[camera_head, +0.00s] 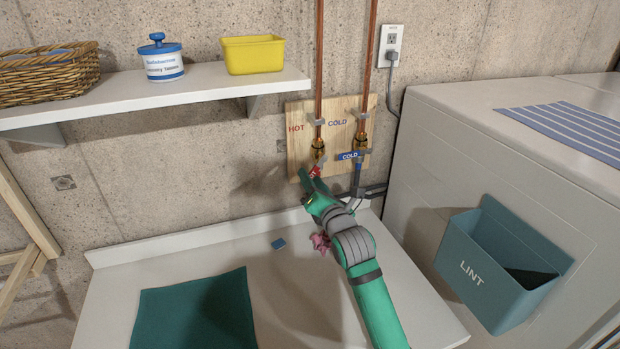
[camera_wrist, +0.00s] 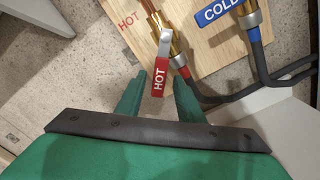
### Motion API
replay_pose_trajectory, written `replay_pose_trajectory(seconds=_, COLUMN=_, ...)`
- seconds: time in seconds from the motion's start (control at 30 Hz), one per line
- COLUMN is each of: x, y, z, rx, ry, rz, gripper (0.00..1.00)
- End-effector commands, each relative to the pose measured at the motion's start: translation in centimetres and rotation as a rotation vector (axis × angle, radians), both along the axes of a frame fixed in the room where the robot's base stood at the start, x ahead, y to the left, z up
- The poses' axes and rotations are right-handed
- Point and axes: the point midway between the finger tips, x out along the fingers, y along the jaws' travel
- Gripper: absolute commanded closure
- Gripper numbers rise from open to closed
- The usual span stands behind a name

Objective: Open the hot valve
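The hot valve's red lever, marked HOT, shows in the wrist view (camera_wrist: 160,77); in the head view only a small red part (camera_head: 315,171) shows beside my fingers. The lever hangs from a silver bracket on the brass valve body (camera_wrist: 178,48), at a slant to the pipe. My gripper (camera_head: 310,179) is at the valve, on the wooden panel's lower edge. In the wrist view my two green fingers (camera_wrist: 160,82) are apart, one on each side of the lever's free end, with visible gaps. Whether either finger touches it is unclear.
The cold valve with its blue COLD label (camera_head: 350,156) is close on the right. Dark hoses (camera_wrist: 285,75) run below it. A white appliance (camera_head: 420,190) with a teal LINT bin (camera_head: 480,280) stands right. A shelf (camera_head: 150,98) is upper left; a teal cloth (camera_head: 195,312) lies on the white surface.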

Motion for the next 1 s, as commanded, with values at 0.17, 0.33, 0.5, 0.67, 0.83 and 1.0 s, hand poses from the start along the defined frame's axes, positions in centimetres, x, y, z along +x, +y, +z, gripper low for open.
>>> replay_pose_trajectory(seconds=0.17, x=-3.2, y=-1.2, z=0.0, rx=0.000, ry=-0.001, rz=-0.001, gripper=0.66)
replay_pose_trajectory(seconds=0.33, x=-5.8, y=-2.0, z=-0.1, rx=0.001, ry=0.001, rz=0.002, gripper=0.66)
replay_pose_trajectory(seconds=0.5, x=-7.5, y=-2.6, z=-0.1, rx=-0.001, ry=0.002, rz=0.002, gripper=0.66)
replay_pose_trajectory(seconds=0.67, x=-8.2, y=-2.7, z=-0.1, rx=-0.001, ry=0.002, rz=0.005, gripper=0.66)
replay_pose_trajectory(seconds=0.83, x=-8.3, y=-2.7, z=-0.1, rx=-0.001, ry=0.002, rz=0.005, gripper=0.66)
replay_pose_trajectory(seconds=1.0, x=-8.3, y=-2.9, z=-0.1, rx=0.003, ry=0.004, rz=0.003, gripper=0.82)
